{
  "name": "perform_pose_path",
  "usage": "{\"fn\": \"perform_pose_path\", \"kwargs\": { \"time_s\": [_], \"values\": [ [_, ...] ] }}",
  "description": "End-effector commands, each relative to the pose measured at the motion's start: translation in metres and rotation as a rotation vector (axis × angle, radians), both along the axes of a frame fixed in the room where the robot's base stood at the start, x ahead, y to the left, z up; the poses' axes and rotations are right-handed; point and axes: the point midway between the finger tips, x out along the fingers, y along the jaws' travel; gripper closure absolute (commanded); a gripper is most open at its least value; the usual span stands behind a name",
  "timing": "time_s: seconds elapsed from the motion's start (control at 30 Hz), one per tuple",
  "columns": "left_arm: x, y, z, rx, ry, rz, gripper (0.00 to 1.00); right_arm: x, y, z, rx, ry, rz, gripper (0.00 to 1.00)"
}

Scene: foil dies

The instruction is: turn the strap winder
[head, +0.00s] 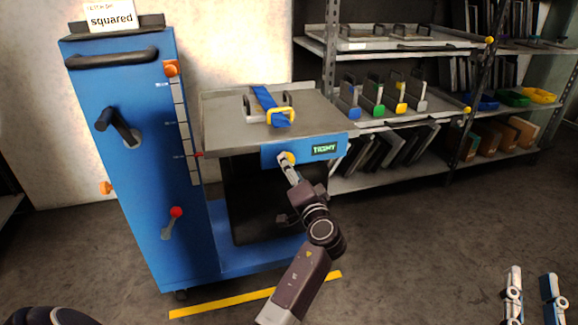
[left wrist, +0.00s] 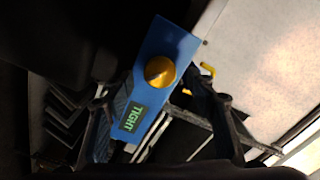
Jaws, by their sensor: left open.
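The strap winder's yellow knob (head: 287,158) sticks out of the blue front panel (head: 270,156) of the grey-topped cart, beside a green lit label (head: 324,149) reading "TIGHT". My left gripper (head: 287,167) is at the knob and partly covers it in the head view. In the left wrist view the knob (left wrist: 160,71) shows between the spread fingers of the left gripper (left wrist: 163,125); I cannot tell whether they touch it. A blue strap (head: 265,97) with a yellow buckle lies on the cart's top. My right gripper (head: 533,290) is open and empty at the lower right.
A tall blue cabinet (head: 150,200) with a black crank and a red-knobbed lever stands left of the cart. Metal shelves (head: 375,125) with plates and coloured blocks stand behind to the right. A yellow line (head: 220,305) marks the floor; the floor at the right is clear.

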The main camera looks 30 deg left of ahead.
Motion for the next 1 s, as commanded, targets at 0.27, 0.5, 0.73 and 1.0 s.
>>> {"fn": "perform_pose_path", "kwargs": {
  "time_s": [0.27,0.5,0.73,1.0],
  "values": [
    [-0.039,-0.047,-0.001,-0.002,0.001,-0.002,0.48,0.000,0.000,0.000,0.000,-0.001,0.000,0.74],
    [-0.058,-0.069,0.000,0.000,0.000,-0.001,0.48,0.000,0.000,0.000,0.000,-0.001,0.000,0.74],
    [-0.061,-0.072,0.000,0.001,-0.001,-0.002,0.48,0.000,0.000,0.000,0.001,-0.001,-0.001,0.74],
    [-0.060,-0.072,0.000,0.001,-0.001,-0.002,0.48,0.000,0.000,0.000,0.001,-0.002,-0.001,0.74]
  ]
}}
